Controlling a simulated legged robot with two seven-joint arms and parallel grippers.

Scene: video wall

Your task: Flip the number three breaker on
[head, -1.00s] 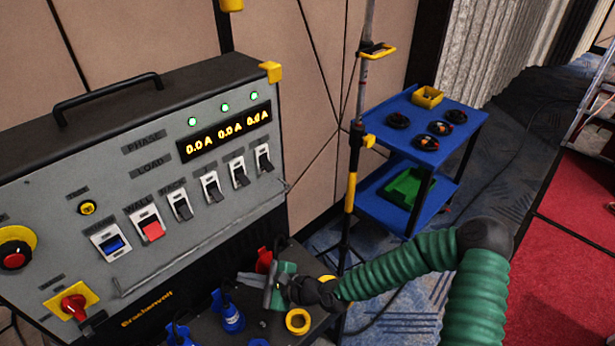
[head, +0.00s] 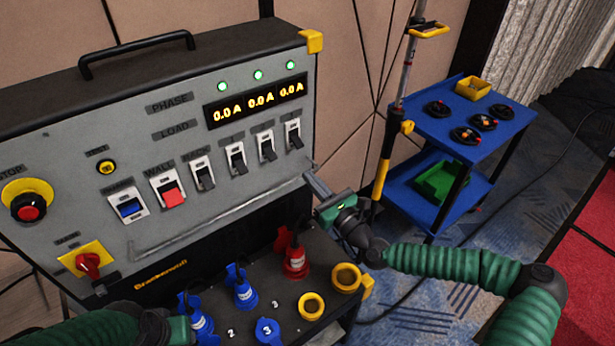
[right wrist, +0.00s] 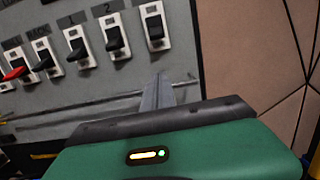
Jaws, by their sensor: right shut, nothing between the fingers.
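The power panel (head: 75,150) carries a row of breakers below the ammeter display. The rightmost breaker (head: 295,138), just right of the one marked 2, has a dark lever in a white frame; its own label is not readable. It also shows in the right wrist view (right wrist: 155,28). Its lever appears tilted down. My right gripper (head: 312,180) is shut and empty, below and slightly right of that breaker, apart from it. In the right wrist view its fingers (right wrist: 158,88) point up toward the panel. Part of my left gripper (head: 178,328) shows at the bottom left; its fingertips are unclear.
A metal guard bar (head: 215,222) runs below the breakers. Blue plugs (head: 244,294) and a red plug (head: 295,258) stand on the shelf underneath. The red rotary switch (head: 90,264) and stop button (head: 28,208) are at left. A blue cart (head: 495,125) stands at right.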

